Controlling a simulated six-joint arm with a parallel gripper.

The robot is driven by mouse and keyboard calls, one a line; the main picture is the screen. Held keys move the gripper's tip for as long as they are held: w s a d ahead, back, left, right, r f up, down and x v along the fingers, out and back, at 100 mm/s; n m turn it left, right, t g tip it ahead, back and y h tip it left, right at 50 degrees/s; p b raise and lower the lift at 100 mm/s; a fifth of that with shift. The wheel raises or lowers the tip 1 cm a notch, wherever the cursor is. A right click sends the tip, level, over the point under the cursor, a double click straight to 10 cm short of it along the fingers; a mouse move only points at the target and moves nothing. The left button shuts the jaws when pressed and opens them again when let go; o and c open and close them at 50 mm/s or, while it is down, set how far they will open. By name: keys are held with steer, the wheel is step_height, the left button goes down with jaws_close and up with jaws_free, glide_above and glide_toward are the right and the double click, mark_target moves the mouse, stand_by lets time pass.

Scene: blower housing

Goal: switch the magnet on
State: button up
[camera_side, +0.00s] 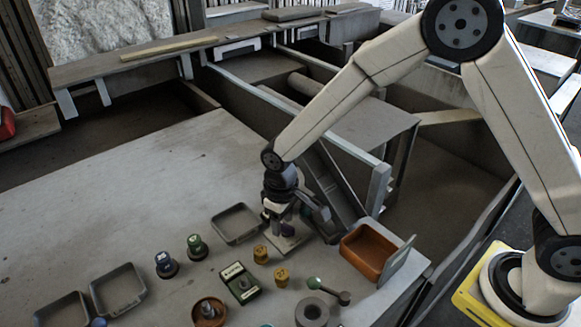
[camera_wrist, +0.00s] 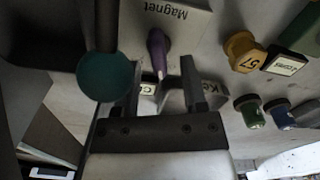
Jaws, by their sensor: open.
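The magnet's pale housing (camera_wrist: 185,22), marked "Magnet" upside down, shows at the top of the wrist view. A purple lever (camera_wrist: 157,48) stands out from it, with its lower end toward the gap between my fingers. My gripper (camera_wrist: 160,72) is open, one finger on each side of the lever's line; I see no contact. In the side view my gripper (camera_side: 281,217) points down over the pale base (camera_side: 287,241) at the table's middle right. The arm hides part of the housing there.
A teal ball on a dark rod (camera_wrist: 103,77) is close by my left finger. A yellow knob (camera_wrist: 241,48) and green and blue knobs lie right.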

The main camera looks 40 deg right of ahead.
steer(key=shift+f, duration=0.4)
jaws_close()
steer(key=shift+d+m, duration=0.1)
steer(key=shift+m, duration=1.5)
jaws_free()
